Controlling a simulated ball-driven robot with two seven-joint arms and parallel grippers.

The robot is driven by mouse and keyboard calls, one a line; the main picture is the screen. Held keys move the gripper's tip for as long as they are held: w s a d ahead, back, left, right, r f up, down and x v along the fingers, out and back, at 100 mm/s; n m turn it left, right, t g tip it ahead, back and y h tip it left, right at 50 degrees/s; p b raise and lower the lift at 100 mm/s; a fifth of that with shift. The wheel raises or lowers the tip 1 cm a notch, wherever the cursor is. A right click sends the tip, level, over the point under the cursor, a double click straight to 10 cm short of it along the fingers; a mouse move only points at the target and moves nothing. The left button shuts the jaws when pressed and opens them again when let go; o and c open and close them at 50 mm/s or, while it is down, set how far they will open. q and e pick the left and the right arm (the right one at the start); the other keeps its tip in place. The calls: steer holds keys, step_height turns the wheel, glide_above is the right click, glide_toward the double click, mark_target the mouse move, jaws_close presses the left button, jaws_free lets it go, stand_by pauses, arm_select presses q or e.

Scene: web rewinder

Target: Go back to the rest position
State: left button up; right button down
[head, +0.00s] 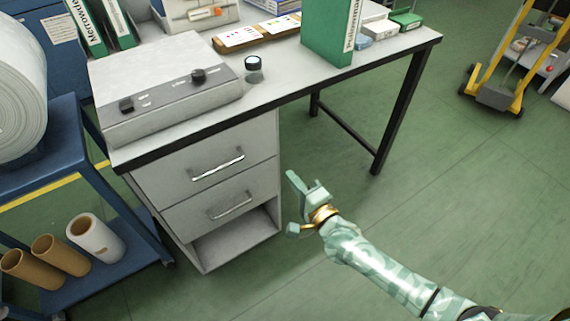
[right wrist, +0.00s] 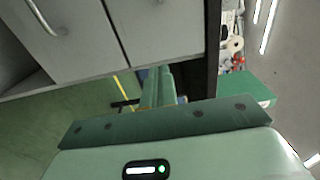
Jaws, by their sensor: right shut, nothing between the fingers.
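My right gripper (head: 300,205) is in front of the drawer cabinet, to the right of its drawers and below the desk edge. It is apart from the cabinet in the head view. Its fingers (right wrist: 160,90) show in the right wrist view, shut together with nothing between them. My left gripper is not in view.
A blue cart (head: 130,235) with tubes stands left.

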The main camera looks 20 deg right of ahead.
steer(key=s+d+f+n+g+h, duration=0.1)
steer(key=s+d+f+n+g, duration=0.2)
steer(key=s+f+n, duration=0.45)
steer(key=s+d+f+n+g+h, duration=0.1)
steer(key=s+d+f+n+g, duration=0.3)
steer(key=f, duration=0.7)
steer(key=s+d+f+n+g+h, duration=0.2)
steer(key=s+f+n, duration=0.2)
steer(key=s+f, duration=0.5)
steer(key=s+f+n+g, duration=0.1)
steer(key=s+f+g, duration=0.2)
steer(key=s, duration=1)
steer(key=s+d+f+g+h, duration=0.1)
steer(key=s+f+g, duration=0.1)
steer(key=s, duration=1.1)
steer(key=s+d+f+n+g, duration=0.1)
steer(key=s+f+g, duration=0.2)
steer(key=s, duration=0.9)
steer(key=shift+s+f+n+g+h, duration=0.3)
steer(key=shift+s+n+g, duration=0.1)
steer(key=shift+g, duration=0.2)
